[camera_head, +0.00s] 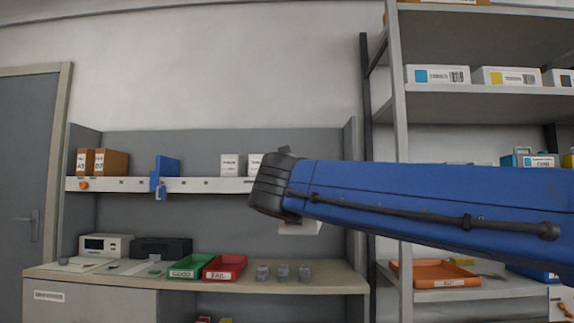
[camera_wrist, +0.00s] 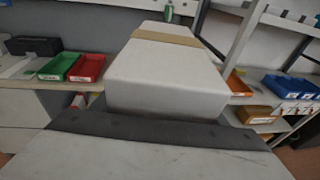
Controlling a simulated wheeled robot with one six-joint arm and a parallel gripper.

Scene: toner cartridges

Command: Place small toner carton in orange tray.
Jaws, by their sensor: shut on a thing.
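A white carton (camera_wrist: 165,75) with a brown band across its top fills the middle of the wrist view. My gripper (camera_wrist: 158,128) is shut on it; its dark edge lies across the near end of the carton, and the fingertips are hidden. In the head view my blue arm hides most of the gripper; a small pale piece shows under the arm's end, and I cannot tell if it is the carton. The orange tray (camera_head: 436,274) lies on a low shelf of the rack at right. Part of it shows right of the carton in the wrist view (camera_wrist: 237,86).
A green tray (camera_head: 190,267) and a red tray (camera_head: 225,268) stand on the bench (camera_head: 335,278), beside several small grey pieces. A rack upright (camera_head: 401,120) stands left of the orange tray. A blue bin (camera_wrist: 290,86) sits to the tray's right. Shelves with boxes are above.

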